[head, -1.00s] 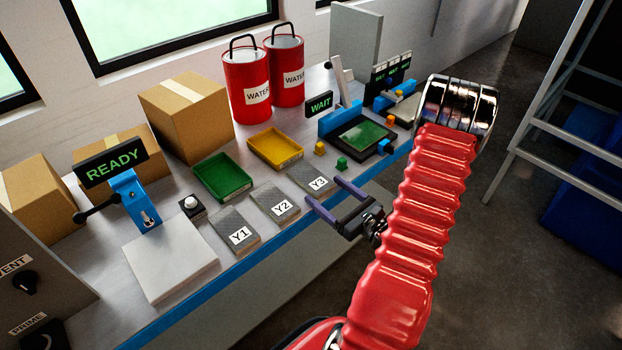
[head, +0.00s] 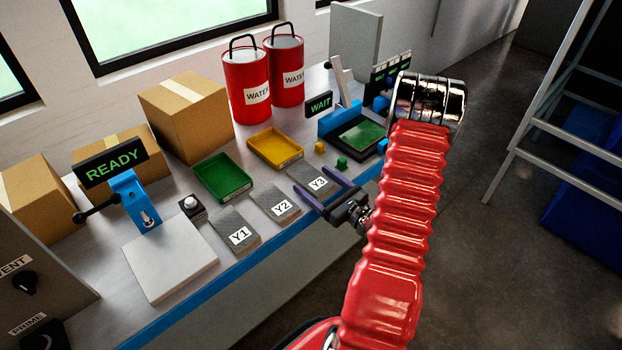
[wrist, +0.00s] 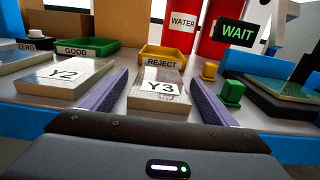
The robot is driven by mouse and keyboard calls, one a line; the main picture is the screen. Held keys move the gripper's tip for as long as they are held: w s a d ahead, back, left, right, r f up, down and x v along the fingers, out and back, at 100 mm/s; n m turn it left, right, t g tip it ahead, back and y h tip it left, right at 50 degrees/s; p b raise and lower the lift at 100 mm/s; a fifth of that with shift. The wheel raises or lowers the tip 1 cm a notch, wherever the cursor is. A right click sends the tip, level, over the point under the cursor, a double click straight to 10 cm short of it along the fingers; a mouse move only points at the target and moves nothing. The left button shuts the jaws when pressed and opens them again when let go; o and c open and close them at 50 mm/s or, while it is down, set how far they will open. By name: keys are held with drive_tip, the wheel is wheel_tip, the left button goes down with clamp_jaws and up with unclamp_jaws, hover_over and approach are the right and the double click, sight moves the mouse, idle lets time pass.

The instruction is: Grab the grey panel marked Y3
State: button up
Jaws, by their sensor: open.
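The grey panel marked Y3 (head: 309,173) lies flat near the front edge of the bench, right of the panel marked Y2 (head: 276,203). My gripper (head: 322,186) is open, its two purple fingers reaching in from the front right on either side of Y3. In the wrist view, Y3 (wrist: 157,91) sits between the two fingertips, with the left finger between Y2 (wrist: 66,74) and Y3. Nothing is held. I cannot tell whether the fingers touch the panel.
A panel marked Y1 (head: 234,232) lies further left. Behind the panels are a green tray (head: 221,180) and a yellow tray (head: 273,147). A small yellow cube (head: 319,147) and a green cube (head: 342,163) stand right of Y3, near the WAIT station (head: 357,136).

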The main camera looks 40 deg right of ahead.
sight(316, 182)
drive_tip(key=shift+w, duration=0.1)
drive_tip(key=shift+c, duration=0.2)
drive_tip(key=c, duration=1.1)
drive_tip(key=shift+r, duration=0.2)
drive_tip(key=shift+r, duration=4.8)
